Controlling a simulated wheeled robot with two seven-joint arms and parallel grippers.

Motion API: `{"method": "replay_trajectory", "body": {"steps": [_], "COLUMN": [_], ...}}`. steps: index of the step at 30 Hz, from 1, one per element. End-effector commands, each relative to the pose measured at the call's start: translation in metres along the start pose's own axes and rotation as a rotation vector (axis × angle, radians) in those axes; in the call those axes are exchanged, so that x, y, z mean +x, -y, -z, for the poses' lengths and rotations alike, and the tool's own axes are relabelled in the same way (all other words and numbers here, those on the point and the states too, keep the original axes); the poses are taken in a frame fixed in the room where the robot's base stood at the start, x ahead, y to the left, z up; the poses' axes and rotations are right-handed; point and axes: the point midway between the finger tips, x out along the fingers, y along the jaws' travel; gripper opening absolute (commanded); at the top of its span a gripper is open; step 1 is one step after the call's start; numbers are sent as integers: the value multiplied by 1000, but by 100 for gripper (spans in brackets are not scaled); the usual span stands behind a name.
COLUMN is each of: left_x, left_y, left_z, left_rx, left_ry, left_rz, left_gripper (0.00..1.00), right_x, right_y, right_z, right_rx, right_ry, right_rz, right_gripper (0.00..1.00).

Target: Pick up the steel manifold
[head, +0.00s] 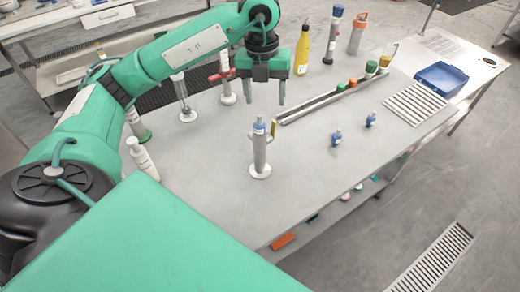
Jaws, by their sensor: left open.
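My left gripper (265,97) hangs over the table with its two fingers pointing down, open and empty. Below it stands an upright grey steel cylinder (260,153) with a blue top, a side handle and a round flange base. A long narrow steel rail (318,103) lies to the right of the gripper, running toward the back right. I cannot tell for sure which of these two is the steel manifold. The gripper touches neither. My right gripper is not in view.
White flanged cylinders (182,97) stand at the left. The table's front middle is clear.

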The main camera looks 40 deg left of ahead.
Motion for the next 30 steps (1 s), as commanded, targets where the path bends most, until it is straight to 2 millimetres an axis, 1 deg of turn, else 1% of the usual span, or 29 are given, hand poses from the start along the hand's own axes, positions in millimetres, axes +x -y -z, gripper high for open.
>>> {"method": "replay_trajectory", "body": {"steps": [1, 3, 5, 8, 11, 15, 18, 21, 24, 26, 30], "left_x": [-4, -6, -4, 8, 25, 51, 66, 75, 79, 84, 103], "left_y": [-8, -15, -18, -19, -20, -22, -22, -22, -23, -22, -22], "left_z": [-4, -7, -8, -8, -8, -9, -10, -10, -11, -11, -11], "left_rx": [-23, -43, -50, -51, -50, -49, -49, -48, -47, -47, -48], "left_ry": [21, 34, 38, 35, 34, 34, 35, 36, 36, 34, 33], "left_rz": [-33, -62, -72, -76, -75, -74, -72, -71, -71, -71, -73], "left_gripper": [61, 61, 61, 61, 61, 61, 61, 61, 61, 61, 61], "right_x": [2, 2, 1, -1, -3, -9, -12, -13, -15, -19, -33], "right_y": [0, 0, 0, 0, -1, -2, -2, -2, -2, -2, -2], "right_z": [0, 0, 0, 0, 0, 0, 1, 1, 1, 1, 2], "right_rx": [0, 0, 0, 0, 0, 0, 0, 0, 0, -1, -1], "right_ry": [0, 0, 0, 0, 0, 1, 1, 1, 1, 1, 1], "right_rz": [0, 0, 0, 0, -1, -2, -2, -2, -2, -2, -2], "right_gripper": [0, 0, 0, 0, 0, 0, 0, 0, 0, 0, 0]}}
